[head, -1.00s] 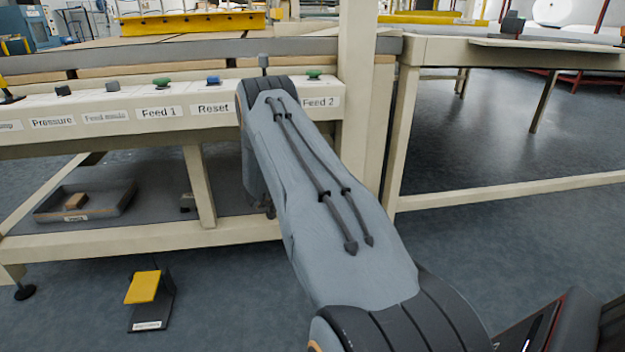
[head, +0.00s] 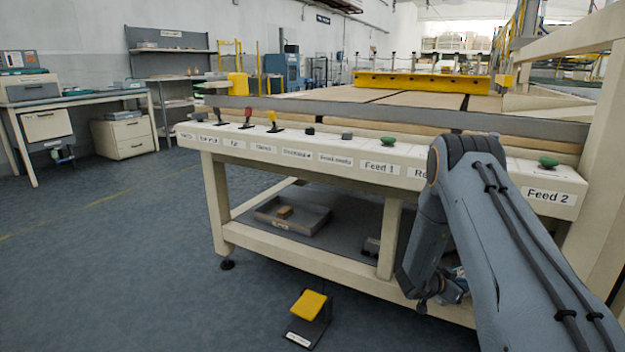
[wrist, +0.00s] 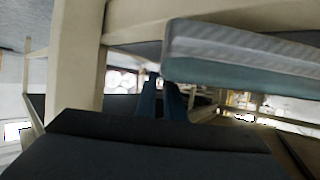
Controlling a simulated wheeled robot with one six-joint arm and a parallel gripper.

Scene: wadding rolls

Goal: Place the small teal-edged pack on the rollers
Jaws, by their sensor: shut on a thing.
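In the wrist view, a pale grey ribbed pack with a teal edge (wrist: 240,68) fills the upper right, close to the camera. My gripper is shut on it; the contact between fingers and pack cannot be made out. In the head view, my arm reaches in from the lower right, and its wrist end with my gripper (head: 440,287) hangs low in front of the cream machine frame. I cannot make out the rollers in either current view.
A cream control panel (head: 262,149) with labelled buttons and levers runs along the machine front. Below stand a shelf tray (head: 312,220) and a yellow foot pedal (head: 309,305). A bench (head: 75,97) is at far left. Open floor lies left of the machine.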

